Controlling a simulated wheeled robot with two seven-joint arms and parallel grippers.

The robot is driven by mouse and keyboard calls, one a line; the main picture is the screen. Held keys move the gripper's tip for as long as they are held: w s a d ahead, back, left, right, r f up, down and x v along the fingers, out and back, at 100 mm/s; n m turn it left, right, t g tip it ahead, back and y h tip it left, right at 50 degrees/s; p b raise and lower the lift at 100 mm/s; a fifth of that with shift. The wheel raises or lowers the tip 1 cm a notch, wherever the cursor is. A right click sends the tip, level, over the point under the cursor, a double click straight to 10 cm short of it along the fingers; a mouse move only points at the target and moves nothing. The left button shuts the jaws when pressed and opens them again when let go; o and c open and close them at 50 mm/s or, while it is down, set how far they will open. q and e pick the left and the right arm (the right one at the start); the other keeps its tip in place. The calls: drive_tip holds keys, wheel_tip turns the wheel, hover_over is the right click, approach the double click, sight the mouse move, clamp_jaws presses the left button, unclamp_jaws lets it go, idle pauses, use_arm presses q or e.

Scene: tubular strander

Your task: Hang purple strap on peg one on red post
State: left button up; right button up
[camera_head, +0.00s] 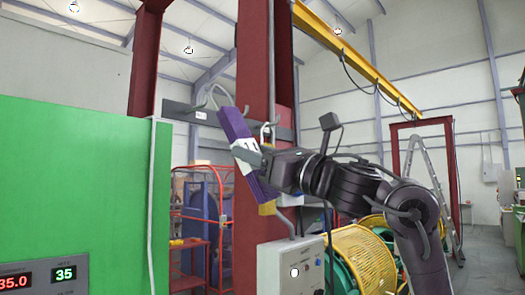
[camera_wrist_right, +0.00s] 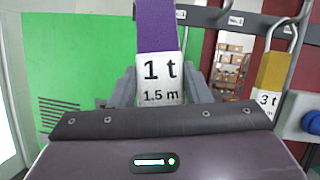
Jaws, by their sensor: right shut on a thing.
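The purple strap (camera_head: 233,124) stands tilted in front of the red post (camera_head: 252,75), with a white tag. My right gripper (camera_head: 250,158) is shut on it at the tag. In the right wrist view the purple strap (camera_wrist_right: 157,28) rises between the fingers of my right gripper (camera_wrist_right: 160,85), and its tag reads 1 t, 1.5 m. The dark peg rail (camera_head: 180,111) crosses the post behind the strap. A hooked peg (camera_head: 214,88) curves up beside the strap's top. Whether the strap touches a peg cannot be told. My left gripper is out of view.
A yellow strap (camera_wrist_right: 271,72) tagged 3 t hangs on a hook at the right of the wrist view. A grey control box (camera_head: 290,266) is on the post below. A green panel (camera_head: 75,170) stands at the left, and yellow reels (camera_head: 362,258) at the lower right.

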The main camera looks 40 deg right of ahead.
drive_tip(key=w+f, duration=0.2)
drive_tip(key=w, duration=0.5)
drive_tip(key=shift+w+a+f, duration=0.15)
drive_tip(key=shift+w+a, duration=0.05)
drive_tip(key=shift+a, duration=0.05)
idle(0.6)
idle(0.6)
drive_tip(key=o, duration=1.3)
drive_tip(key=shift+a, duration=0.1)
drive_tip(key=shift+f, duration=0.1)
